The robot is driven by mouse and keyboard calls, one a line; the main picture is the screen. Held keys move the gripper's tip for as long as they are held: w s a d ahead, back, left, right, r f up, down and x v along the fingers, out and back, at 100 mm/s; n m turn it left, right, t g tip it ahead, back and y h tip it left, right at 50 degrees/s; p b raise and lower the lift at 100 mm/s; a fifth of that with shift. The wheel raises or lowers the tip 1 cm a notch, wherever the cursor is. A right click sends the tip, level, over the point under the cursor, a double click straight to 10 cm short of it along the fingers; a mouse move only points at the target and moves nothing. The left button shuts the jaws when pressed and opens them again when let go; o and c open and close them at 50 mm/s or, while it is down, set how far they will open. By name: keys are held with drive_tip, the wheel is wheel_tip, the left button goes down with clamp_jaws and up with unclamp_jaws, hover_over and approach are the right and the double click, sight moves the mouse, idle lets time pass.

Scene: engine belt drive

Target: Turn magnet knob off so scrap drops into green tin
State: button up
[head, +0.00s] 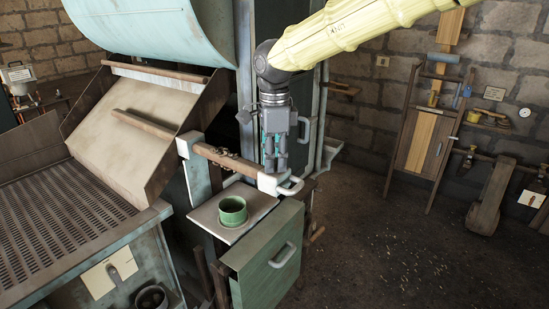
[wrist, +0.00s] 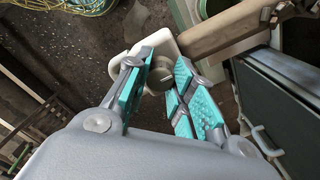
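A wooden bar (head: 228,160) carries dark scrap bits (head: 229,155) and ends in a pale block (head: 270,184). The green tin (head: 232,211) stands open and upright below the bar on a small pale tray (head: 207,217). My gripper (head: 274,165) points down just above the pale block. In the wrist view, a round grey knob (wrist: 161,75) on the pale block (wrist: 188,48) shows between the teal-padded fingers of my gripper (wrist: 162,84). The fingers are apart; I cannot tell whether they touch the knob. The scrap (wrist: 282,13) also shows there, with part of the tin (wrist: 211,8).
A green drawer cabinet (head: 268,262) with a handle stands below the tray. A slanted chute (head: 118,143) and slotted bed (head: 62,222) lie to the left. A blue hood (head: 150,32) hangs above. The floor (head: 375,240) at right is open.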

clamp_jaws()
drive_tip(key=shift+m, duration=0.4)
drive_tip(key=m+p, duration=0.1)
drive_tip(key=m, duration=0.1)
drive_tip(key=shift+r+m, duration=0.1)
drive_tip(key=shift+m, duration=0.3)
drive_tip(key=m+p, duration=0.1)
drive_tip(key=m, duration=0.4)
drive_tip(key=m+p, duration=0.1)
drive_tip(key=m, duration=0.4)
drive_tip(key=shift+m, duration=2.2)
